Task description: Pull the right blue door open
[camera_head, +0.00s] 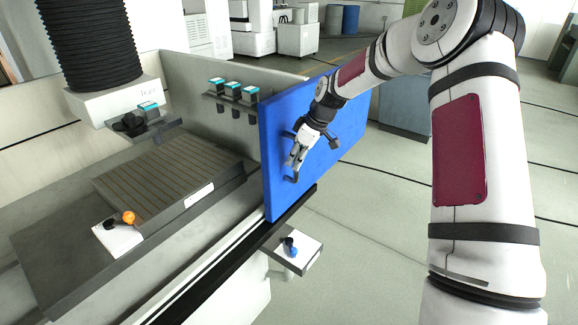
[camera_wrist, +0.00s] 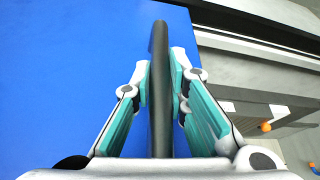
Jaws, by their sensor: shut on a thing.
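The blue door (camera_head: 318,132) stands upright at the right end of the machine's front, and its flat blue face fills the left of the wrist view (camera_wrist: 60,70). A dark handle bar (camera_head: 288,165) sits on the door's face. My gripper (camera_head: 296,160) is at this handle. In the wrist view the dark bar (camera_wrist: 160,60) runs between the teal pads of my gripper (camera_wrist: 160,85), which are closed around it. The handle's far mount is partly hidden by my gripper. The machine's inside shows to the left of the door.
The machine holds a slotted table (camera_head: 165,180) and a shelf of teal-topped parts (camera_head: 230,98). A grey cabinet (camera_head: 405,118) stands behind; floor at right is open.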

